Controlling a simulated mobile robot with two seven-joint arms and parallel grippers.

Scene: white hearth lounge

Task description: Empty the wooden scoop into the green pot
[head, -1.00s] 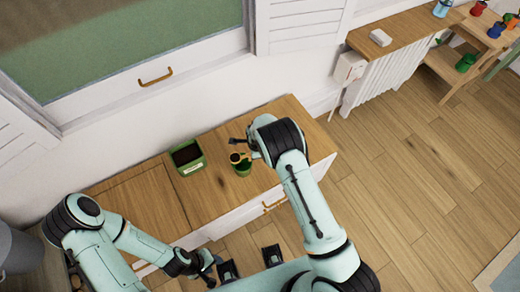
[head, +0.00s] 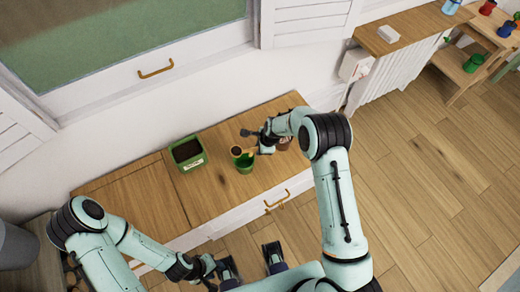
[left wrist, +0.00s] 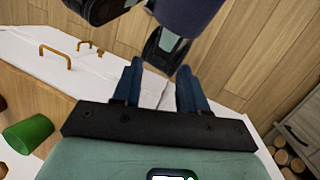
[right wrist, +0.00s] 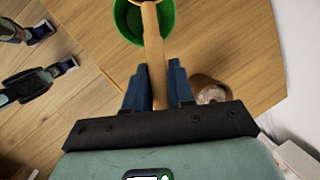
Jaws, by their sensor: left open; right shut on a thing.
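The green pot (head: 245,167) stands upright on the wooden cabinet top; it also shows in the left wrist view (left wrist: 28,132) and the right wrist view (right wrist: 164,28). My right gripper (head: 260,149), also in the right wrist view (right wrist: 155,85), is shut on the handle of the wooden scoop (right wrist: 152,45), which passes across the pot. In the head view the scoop's round bowl (head: 236,151) shows brown, at the pot's upper left; I cannot tell whether it is tilted. My left gripper (left wrist: 155,88) is open and empty, low in front of the cabinet.
A green planter box (head: 188,153) with dark soil stands left of the pot. A brown cup (right wrist: 210,90) stands close to my right gripper. The wall and window are behind the cabinet top (head: 145,195); its left part is bare.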

